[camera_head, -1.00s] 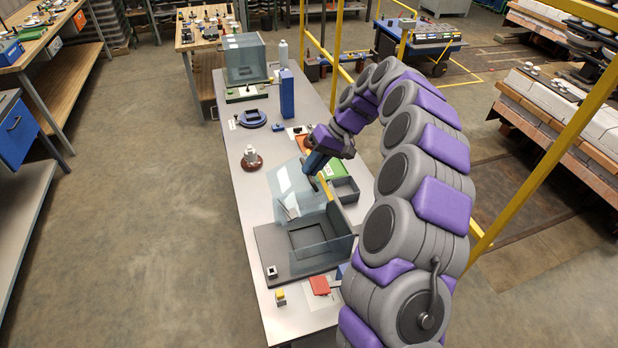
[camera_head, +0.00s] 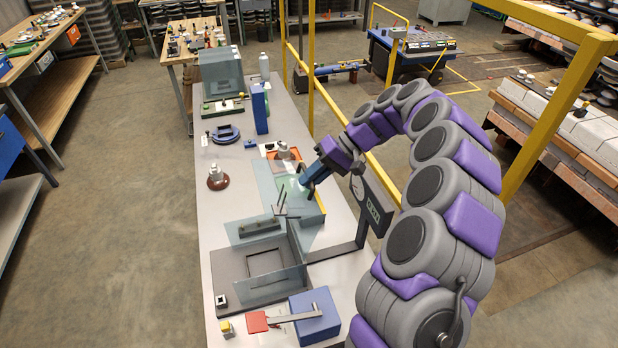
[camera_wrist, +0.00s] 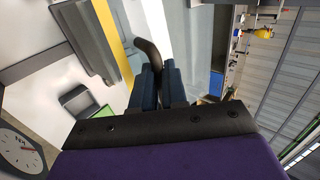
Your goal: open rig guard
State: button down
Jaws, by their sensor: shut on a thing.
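The rig (camera_head: 232,268) has a dark grey base with a square recess and clear walls (camera_head: 303,255) around it, on the long bench. Its guard, a clear panel (camera_head: 268,185) with a yellow strip (camera_head: 321,201) along one edge, is swung up and leans away beyond the far side of the walls, leaving the top open. My gripper (camera_head: 305,184) is at the guard's upper part, shut on a dark curved handle (camera_wrist: 148,52), which shows between the blue fingers in the wrist view. The yellow strip also shows in the wrist view (camera_wrist: 115,40). The handle's attachment is partly hidden.
A dial gauge on a stand (camera_head: 372,205) rises right of the rig, close to my arm. A blue box (camera_head: 315,317) with a red-ended lever is at the near end. A brown insulator (camera_head: 217,180) stands left. Yellow rails (camera_head: 545,110) stand to the right.

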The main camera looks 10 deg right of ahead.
jog(key=shift+w+d+f, duration=0.1)
jog(key=shift+d+f, duration=0.15)
jog(key=shift+d, duration=0.2)
jog(key=shift+w+d+f, duration=0.1)
jog(key=shift+d+f, duration=0.1)
jog(key=shift+d, duration=0.25)
jog(key=c, duration=1.6)
grip_release()
jog(key=shift+a, duration=0.35)
jog(key=shift+o, duration=0.8)
jog(key=shift+a, duration=0.35)
jog(key=shift+o, duration=0.7)
jog(key=shift+a, duration=0.15)
jog(key=shift+o, duration=0.7)
jog(key=p+v, duration=0.7)
jog(key=v, duration=1)
jog(key=shift+w+r, duration=0.15)
jog(key=shift+r, duration=0.1)
